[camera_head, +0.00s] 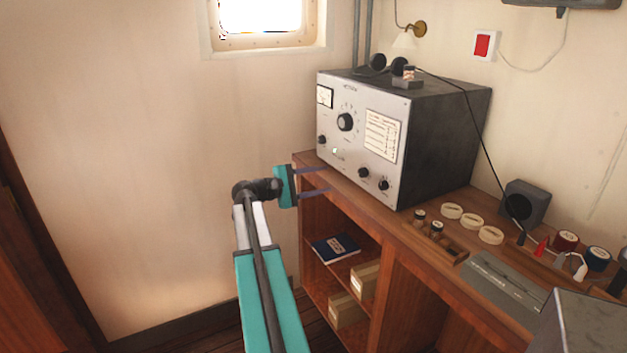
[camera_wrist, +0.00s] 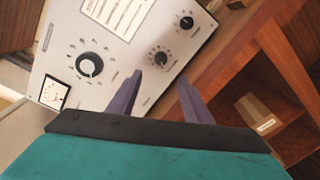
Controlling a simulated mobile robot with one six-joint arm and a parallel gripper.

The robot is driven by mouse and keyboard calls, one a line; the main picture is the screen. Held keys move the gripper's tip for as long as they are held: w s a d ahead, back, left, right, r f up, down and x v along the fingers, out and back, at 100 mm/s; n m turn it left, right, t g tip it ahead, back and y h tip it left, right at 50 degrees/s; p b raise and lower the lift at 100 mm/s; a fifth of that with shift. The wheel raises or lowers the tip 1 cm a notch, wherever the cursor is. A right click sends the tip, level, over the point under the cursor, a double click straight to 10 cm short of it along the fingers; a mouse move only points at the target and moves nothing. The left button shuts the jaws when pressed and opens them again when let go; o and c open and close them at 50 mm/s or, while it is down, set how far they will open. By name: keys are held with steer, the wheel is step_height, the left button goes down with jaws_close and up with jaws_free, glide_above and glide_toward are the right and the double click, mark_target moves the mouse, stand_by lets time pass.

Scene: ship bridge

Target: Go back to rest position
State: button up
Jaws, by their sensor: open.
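My gripper (camera_head: 314,181) is open and empty, with its two dark fingers apart. In the head view it is at the left front edge of the wooden desk (camera_head: 358,190), by the lower left of the grey radio set (camera_head: 349,148). My teal arm reaches up to it from the bottom of the picture. In the wrist view the fingers of my gripper (camera_wrist: 158,92) point toward the radio's front panel (camera_wrist: 115,60), with its knobs and meter, and toward the desk edge. The gap between fingertips and panel is hard to judge.
Below the desk top are open shelves with a dark booklet (camera_head: 335,247) and cardboard boxes (camera_head: 364,280). Jars, pale round discs (camera_head: 472,221), a speaker (camera_head: 525,204) and a grey plate (camera_head: 501,283) lie to the right. The space left of my arm, before the wall, is clear.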

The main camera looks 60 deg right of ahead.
steer(key=w+a+f+n+t+h, duration=0.1)
steer(key=w+a+f+n+t, duration=0.25)
steer(key=w+a+f, duration=0.8)
steer(key=w+a+f+n+t+y, duration=0.1)
steer(key=w+a+f+n, duration=0.1)
steer(key=a+f, duration=0.75)
steer(key=w+a+f+n+t+y, duration=0.1)
steer(key=w+a+f+n+t, duration=0.15)
steer(key=a+f, duration=0.75)
steer(key=s+a+f+y, duration=0.2)
steer(key=s+a+f, duration=0.1)
steer(key=a+f, duration=0.35)
steer(key=s+a+f+g+y, duration=0.1)
steer(key=s+a+f, duration=0.2)
steer(key=a+f, duration=0.35)
steer(key=s+a+f+y, duration=0.2)
steer(key=s+a+f, duration=0.2)
steer(key=f, duration=0.5)
steer(key=s+a+f+m+g+y, duration=0.1)
steer(key=s+a+f+m+y, duration=0.2)
steer(key=s+a, duration=0.4)
steer(key=s+a+f+m+y, duration=0.3)
steer(key=s+a, duration=0.4)
steer(key=a, duration=0.6)
steer(key=shift+s+a+f+m+g+y, duration=0.2)
steer(key=shift+s+f+m+g+y, duration=0.15)
steer(key=shift+f+y, duration=0.65)
